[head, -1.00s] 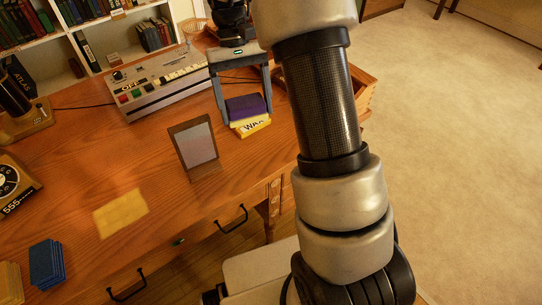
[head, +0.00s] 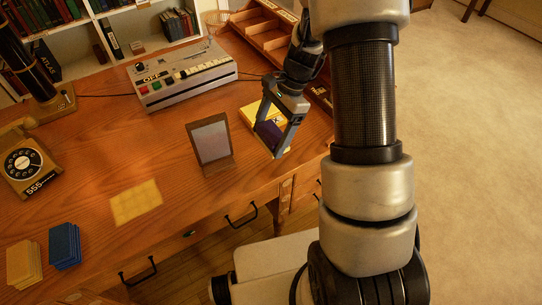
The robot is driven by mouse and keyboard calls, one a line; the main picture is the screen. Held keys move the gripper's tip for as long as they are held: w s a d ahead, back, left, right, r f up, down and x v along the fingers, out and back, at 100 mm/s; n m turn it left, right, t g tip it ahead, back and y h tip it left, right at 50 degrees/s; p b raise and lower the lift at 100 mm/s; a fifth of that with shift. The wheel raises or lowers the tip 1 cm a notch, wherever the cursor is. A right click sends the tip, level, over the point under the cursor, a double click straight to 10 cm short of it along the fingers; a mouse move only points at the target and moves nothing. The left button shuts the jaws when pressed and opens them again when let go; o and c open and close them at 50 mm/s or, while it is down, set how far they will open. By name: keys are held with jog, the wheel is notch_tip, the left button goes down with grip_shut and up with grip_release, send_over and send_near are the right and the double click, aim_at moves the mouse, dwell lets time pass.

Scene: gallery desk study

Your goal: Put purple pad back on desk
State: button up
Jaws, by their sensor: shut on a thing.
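My gripper (head: 268,138) is shut on the purple pad (head: 269,132), which shows as a dark purple patch between its fingers. The fingers partly hide the pad, and it is tilted in the view. The pad is near the right part of the wooden desk (head: 90,150), in front of a yellow block (head: 249,113). I cannot tell whether the pad touches the desk. A flat yellow square (head: 136,202) lies on the desk to the left.
A framed stand (head: 212,142) stands just left of my gripper. A grey button console (head: 182,78) and wooden tray (head: 264,32) are behind. A telephone (head: 30,165), blue stack (head: 64,246) and yellow stack (head: 24,262) are at left.

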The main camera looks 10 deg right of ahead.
notch_tip(320, 180, down, 8)
jog(key=shift+f+b, duration=0.2)
jog(key=shift+b, duration=0.3)
jog(key=shift+f, duration=0.1)
jog(key=o, duration=0.9)
